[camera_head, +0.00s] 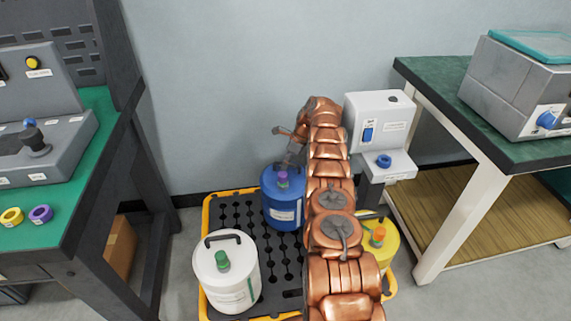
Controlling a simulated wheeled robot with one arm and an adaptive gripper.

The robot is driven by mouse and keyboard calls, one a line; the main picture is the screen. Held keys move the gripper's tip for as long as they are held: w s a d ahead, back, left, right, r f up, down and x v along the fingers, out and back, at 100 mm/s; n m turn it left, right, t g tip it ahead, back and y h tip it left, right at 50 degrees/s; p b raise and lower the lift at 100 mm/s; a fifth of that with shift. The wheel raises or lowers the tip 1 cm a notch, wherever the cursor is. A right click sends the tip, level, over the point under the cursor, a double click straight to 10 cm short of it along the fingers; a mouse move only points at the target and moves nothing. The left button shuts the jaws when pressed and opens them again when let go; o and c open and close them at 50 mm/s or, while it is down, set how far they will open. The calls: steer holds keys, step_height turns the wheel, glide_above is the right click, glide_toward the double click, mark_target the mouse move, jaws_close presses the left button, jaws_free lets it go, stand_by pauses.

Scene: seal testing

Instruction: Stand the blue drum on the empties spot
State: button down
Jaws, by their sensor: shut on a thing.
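The blue drum (283,204), with a purple cap and a white label, is upright at the back of the black spill pallet with a yellow rim (207,206). My gripper (291,160) is at the top of the blue drum, beside its purple cap, and is shut on the drum. My arm hides part of the gripper and the drum's right side. I cannot tell whether the drum's base touches the pallet grid. No spot marked as the empties spot can be made out.
A white drum (226,276) with a green cap stands at the pallet's front left. A yellow drum (380,247) with an orange cap is at the right, partly behind my arm. A white dispenser (379,125) stands behind. Green-topped benches flank left (72,215) and right (425,75).

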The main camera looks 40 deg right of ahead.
steer(key=shift+f, duration=0.2)
stand_by(0.4)
steer(key=c, duration=1.1)
jaws_free()
steer(key=shift+r+p, duration=1.9)
steer(key=shift+r, duration=1.6)
